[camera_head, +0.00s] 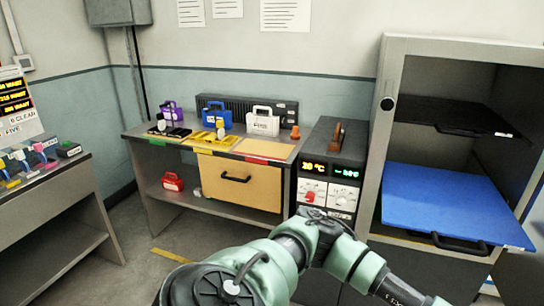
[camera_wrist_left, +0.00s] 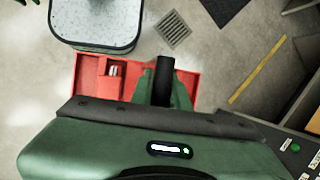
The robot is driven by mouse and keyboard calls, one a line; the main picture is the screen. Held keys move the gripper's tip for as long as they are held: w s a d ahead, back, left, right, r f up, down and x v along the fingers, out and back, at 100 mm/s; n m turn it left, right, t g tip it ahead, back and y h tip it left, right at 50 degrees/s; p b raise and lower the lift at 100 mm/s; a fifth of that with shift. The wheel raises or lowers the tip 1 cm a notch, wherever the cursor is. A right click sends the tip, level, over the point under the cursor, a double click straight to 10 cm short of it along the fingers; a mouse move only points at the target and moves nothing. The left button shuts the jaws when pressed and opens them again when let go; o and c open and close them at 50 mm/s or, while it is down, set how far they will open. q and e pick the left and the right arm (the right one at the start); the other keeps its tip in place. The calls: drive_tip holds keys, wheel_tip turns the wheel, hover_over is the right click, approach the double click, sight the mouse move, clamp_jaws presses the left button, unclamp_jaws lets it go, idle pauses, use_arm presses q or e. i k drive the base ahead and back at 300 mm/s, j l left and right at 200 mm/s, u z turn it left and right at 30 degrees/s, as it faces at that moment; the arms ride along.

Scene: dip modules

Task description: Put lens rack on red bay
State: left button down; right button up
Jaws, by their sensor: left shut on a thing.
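In the left wrist view, my left gripper (camera_wrist_left: 165,88) is shut on the dark upright handle of a red rack (camera_wrist_left: 88,78), which I take to be the lens rack. The rack has open compartments, and a small pale item sits in one left of the handle. The gripper body hides its near side. The rack and both gripper tips are out of the head view.
A white case (camera_head: 262,122) stands behind the red bay, and an orange cone-shaped item (camera_head: 295,132) stands at its right. A control unit (camera_head: 331,165) and a cabinet with a blue shelf (camera_head: 450,205) stand right of the bench.

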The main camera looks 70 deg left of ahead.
sight(264, 148)
drive_tip(key=j+u, duration=0.15)
drive_tip(key=u, duration=0.2)
drive_tip(key=j+u, duration=0.15)
drive_tip(key=u, duration=0.2)
drive_tip(key=j+u, duration=0.15)
drive_tip(key=u, duration=0.2)
drive_tip(key=i+j+u, duration=0.2)
drive_tip(key=j, duration=0.35)
drive_tip(key=i+j+u, duration=0.25)
drive_tip(key=i+j, duration=0.2)
drive_tip(key=i+j+u, duration=0.2)
drive_tip(key=i+j, duration=0.2)
drive_tip(key=j, duration=0.15)
